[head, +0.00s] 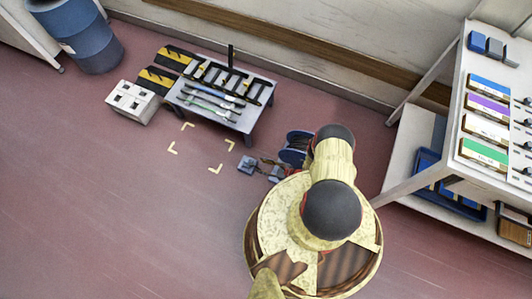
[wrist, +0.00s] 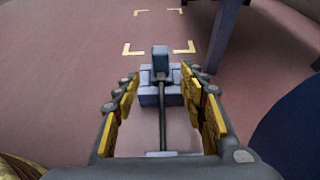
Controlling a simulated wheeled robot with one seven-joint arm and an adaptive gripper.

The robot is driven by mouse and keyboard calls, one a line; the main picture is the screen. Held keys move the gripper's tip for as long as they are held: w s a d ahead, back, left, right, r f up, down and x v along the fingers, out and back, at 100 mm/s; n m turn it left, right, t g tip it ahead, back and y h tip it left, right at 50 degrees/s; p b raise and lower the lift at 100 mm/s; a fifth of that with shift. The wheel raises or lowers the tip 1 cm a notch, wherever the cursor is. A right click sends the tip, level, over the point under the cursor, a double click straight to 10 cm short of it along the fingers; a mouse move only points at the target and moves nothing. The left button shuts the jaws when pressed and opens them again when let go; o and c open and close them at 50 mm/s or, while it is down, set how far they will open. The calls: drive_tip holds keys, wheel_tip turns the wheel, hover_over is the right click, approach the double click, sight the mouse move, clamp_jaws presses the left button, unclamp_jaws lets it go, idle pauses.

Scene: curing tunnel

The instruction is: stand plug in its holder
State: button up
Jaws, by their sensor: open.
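A small blue-grey block (wrist: 147,95) lies on the floor just ahead of and between my fingertips in the wrist view. A darker upright blue-grey piece (wrist: 160,60) shows at its far side, and a thin dark rod runs from there toward me. I cannot tell which part is the plug and which the holder. A small blue-grey piece also shows on the floor in the head view (head: 246,165). My gripper (wrist: 164,88) is open, its yellow-padded fingers on either side of the rod with nothing clamped.
A blue reel (head: 294,148) stands close to the right of my gripper. A low table (head: 239,122) with tools stands behind, beside a white block with holes (head: 133,101). Yellow corner marks (head: 229,145) frame bare floor. A white shelf (head: 455,120) stands at right.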

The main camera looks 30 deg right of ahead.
drive_tip(key=shift+v, duration=1.1)
